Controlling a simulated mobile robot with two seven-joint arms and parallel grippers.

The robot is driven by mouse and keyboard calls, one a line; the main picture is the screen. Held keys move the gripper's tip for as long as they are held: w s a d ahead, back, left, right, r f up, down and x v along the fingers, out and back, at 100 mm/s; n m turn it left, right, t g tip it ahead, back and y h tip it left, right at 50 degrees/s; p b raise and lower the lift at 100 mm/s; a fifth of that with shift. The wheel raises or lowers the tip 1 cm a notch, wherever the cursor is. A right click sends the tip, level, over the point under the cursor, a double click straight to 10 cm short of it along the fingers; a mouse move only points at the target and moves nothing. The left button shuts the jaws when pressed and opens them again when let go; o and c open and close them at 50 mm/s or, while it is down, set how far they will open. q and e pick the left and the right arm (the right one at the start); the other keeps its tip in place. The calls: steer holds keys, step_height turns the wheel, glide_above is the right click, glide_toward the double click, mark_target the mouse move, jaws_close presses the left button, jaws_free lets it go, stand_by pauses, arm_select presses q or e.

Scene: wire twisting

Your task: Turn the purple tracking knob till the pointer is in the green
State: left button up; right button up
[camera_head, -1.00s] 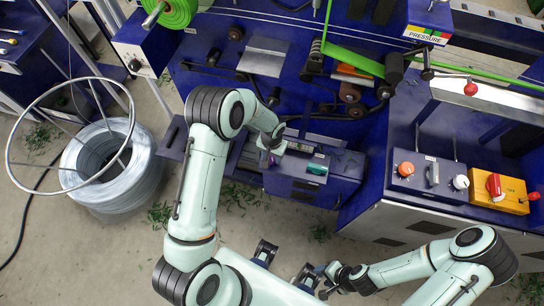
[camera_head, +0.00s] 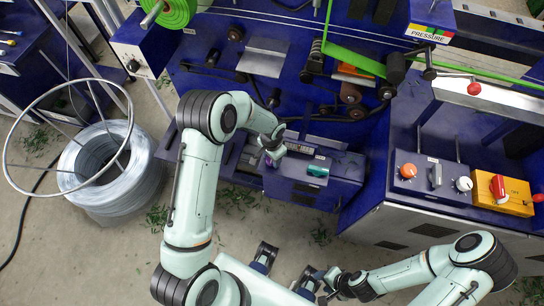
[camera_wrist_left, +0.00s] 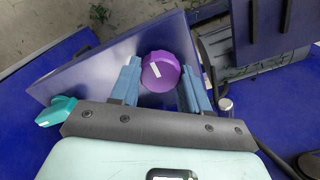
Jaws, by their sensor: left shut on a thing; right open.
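The purple knob (camera_wrist_left: 160,72) sits between the two blue fingers of my left gripper (camera_wrist_left: 161,88) in the left wrist view; a white mark shows on its face. In the head view, a bit of the purple knob (camera_head: 268,162) shows at the tip of my left gripper (camera_head: 273,155). The gripper is shut on the knob, which stands on the blue box front. A scale strip (camera_head: 304,150) lies on top of the box; the pointer and green zone are too small to make out. My right gripper (camera_head: 322,285) is open, low in the head view, away from the panels.
A teal knob (camera_head: 317,171) is right of the purple one on the same box. The right panel has an orange knob (camera_head: 408,171), a white knob (camera_head: 464,184) and a red switch on a yellow box (camera_head: 516,197). A wire coil (camera_head: 75,185) stands on the floor at left.

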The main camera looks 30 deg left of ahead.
arm_select(q)
steer(key=o, duration=1.1)
steer(key=shift+c, duration=0.2)
step_height(320, 180, up, 13)
steer(key=shift+r+p, duration=0.2)
steer(key=shift+p, duration=0.15)
